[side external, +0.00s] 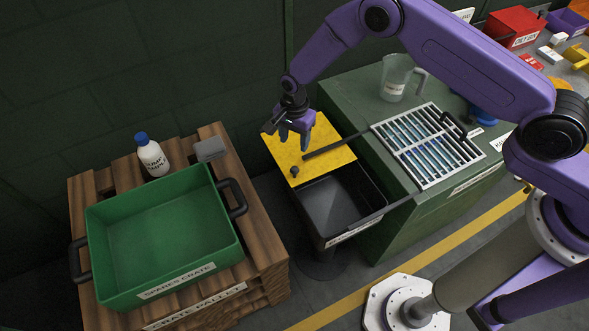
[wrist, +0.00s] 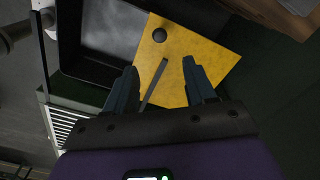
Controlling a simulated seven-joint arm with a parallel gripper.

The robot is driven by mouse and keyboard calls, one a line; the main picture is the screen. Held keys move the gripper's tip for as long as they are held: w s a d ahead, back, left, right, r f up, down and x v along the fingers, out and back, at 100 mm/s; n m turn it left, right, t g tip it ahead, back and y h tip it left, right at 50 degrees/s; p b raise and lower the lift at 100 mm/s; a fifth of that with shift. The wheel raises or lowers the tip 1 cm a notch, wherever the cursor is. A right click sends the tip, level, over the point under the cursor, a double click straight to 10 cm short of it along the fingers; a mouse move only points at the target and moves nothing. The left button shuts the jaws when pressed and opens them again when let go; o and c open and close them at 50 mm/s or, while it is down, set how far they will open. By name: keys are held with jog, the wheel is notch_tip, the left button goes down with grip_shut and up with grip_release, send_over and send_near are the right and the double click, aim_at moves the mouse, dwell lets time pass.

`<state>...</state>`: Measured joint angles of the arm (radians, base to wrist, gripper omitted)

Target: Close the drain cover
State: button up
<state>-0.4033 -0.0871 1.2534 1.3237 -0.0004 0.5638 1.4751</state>
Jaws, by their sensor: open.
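The yellow cover plate (side external: 331,153) lies across the back part of a black basin (side external: 342,200), whose front part is uncovered. A small dark knob (side external: 294,172) stands near the plate's front left corner. A dark bar (side external: 335,146) extends over the plate toward the green bench. My gripper (side external: 293,147) is open and empty above the plate's left back part, pointing down. In the wrist view, the plate (wrist: 205,62) shows beyond and between the open fingers (wrist: 160,86), with the knob (wrist: 159,35) ahead and the bar (wrist: 154,84) between the fingers.
A green bench (side external: 362,90) to the right holds a metal grate (side external: 427,145) with a dark handle and a clear jug (side external: 395,78). A wooden pallet (side external: 265,235) to the left carries a green crate (side external: 165,285), a white bottle (side external: 152,157) and a grey block (side external: 210,149).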

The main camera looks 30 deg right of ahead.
aim_at(294, 168)
notch_tip(294, 168, down, 15)
jog(key=shift+f, duration=0.1)
dwell(0.6)
grip_shut()
